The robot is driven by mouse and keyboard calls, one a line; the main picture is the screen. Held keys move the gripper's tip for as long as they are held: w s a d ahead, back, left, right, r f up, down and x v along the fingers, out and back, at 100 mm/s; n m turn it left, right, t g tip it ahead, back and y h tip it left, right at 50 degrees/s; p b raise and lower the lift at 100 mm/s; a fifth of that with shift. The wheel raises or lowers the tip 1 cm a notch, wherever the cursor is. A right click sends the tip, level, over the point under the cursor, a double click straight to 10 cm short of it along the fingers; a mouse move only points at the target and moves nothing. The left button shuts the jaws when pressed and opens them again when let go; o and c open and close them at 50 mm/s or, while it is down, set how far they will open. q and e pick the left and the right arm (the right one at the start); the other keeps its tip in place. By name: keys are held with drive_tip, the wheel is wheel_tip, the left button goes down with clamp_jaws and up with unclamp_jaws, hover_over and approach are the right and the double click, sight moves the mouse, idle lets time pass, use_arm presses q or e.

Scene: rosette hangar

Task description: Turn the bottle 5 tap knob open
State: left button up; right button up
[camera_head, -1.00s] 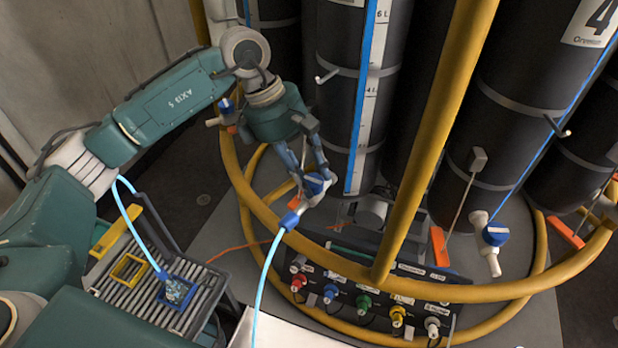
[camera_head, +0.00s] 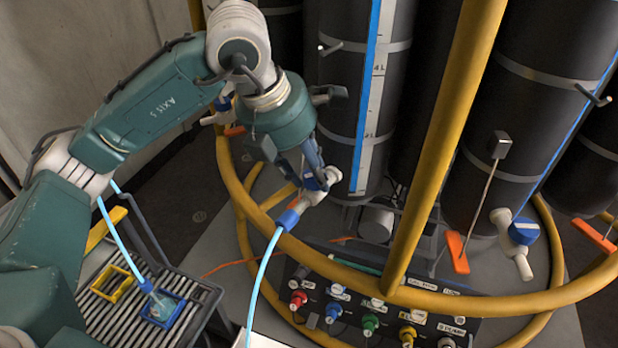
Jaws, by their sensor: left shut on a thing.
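The black bottle (camera_head: 342,85) in the middle has a blue level stripe and a white scale; its number is out of view. Its white tap (camera_head: 318,197) sticks out low at its front, with a blue hose connector (camera_head: 288,219) and a light blue hose hanging from it. My left gripper (camera_head: 318,178) comes down from above and is shut on the tap's blue knob (camera_head: 322,183), which the fingers mostly hide. I cannot tell the knob's exact angle. My right gripper is not in view.
A yellow tubular rail (camera_head: 433,150) rings the bottles, with an upright right of the tap. Another bottle's tap with a blue knob (camera_head: 523,231) is at the right. A panel of coloured connectors (camera_head: 370,323) lies below. A slatted tray (camera_head: 118,315) stands lower left.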

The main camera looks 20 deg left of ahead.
use_arm(q)
drive_tip(key=shift+s+d+n+t+y+b, duration=0.1)
drive_tip(key=shift+d+n+t+y+b, duration=0.15)
drive_tip(key=shift+n+b, duration=0.6)
drive_tip(key=shift+r+n, duration=0.1)
drive_tip(key=shift+n, duration=0.25)
drive_tip(key=o, duration=1.1)
drive_tip(key=shift+d, duration=0.1)
drive_tip(key=v, duration=1.2)
drive_tip(key=shift+d, duration=0.15)
